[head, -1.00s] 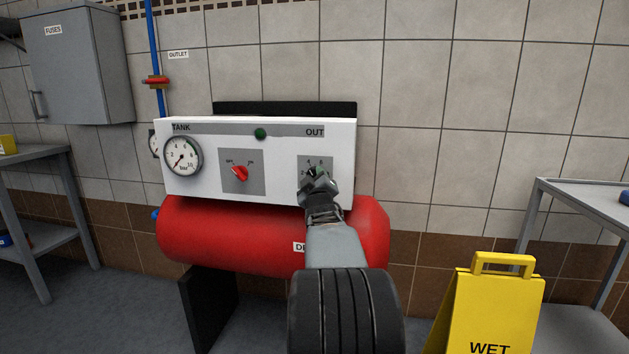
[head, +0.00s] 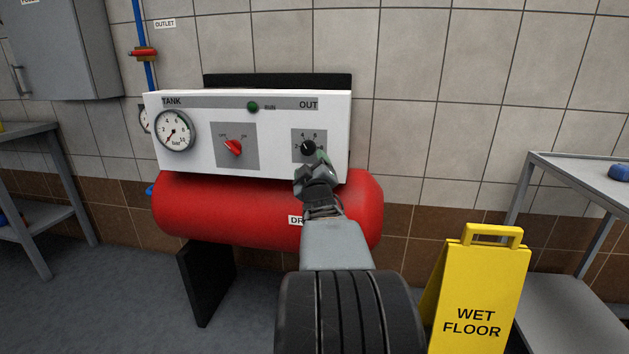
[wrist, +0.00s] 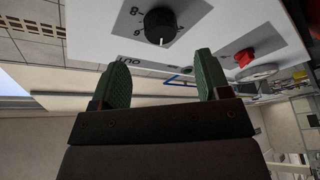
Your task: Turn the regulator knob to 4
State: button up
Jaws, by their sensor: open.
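The black round regulator knob (head: 308,147) sits on a grey scale plate under OUT, on the right of the white panel. In the wrist view the knob (wrist: 160,26) shows whole, with a white mark pointing toward the OUT side, seemingly between two numerals; I cannot read the exact value. My gripper (head: 320,168) is just below and in front of the knob, apart from it. In the wrist view its two green-padded fingers (wrist: 162,78) are spread with nothing between them. The gripper covers the plate's lower part in the head view.
A red switch (head: 233,147) and a tank gauge (head: 174,131) are left on the white panel (head: 275,121). A red tank (head: 215,208) bulges below the panel. A yellow wet floor sign (head: 476,290) stands right, before a grey table (head: 580,168).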

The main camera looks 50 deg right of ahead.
jog(key=v, duration=0.7)
jog(key=shift+p, duration=0.35)
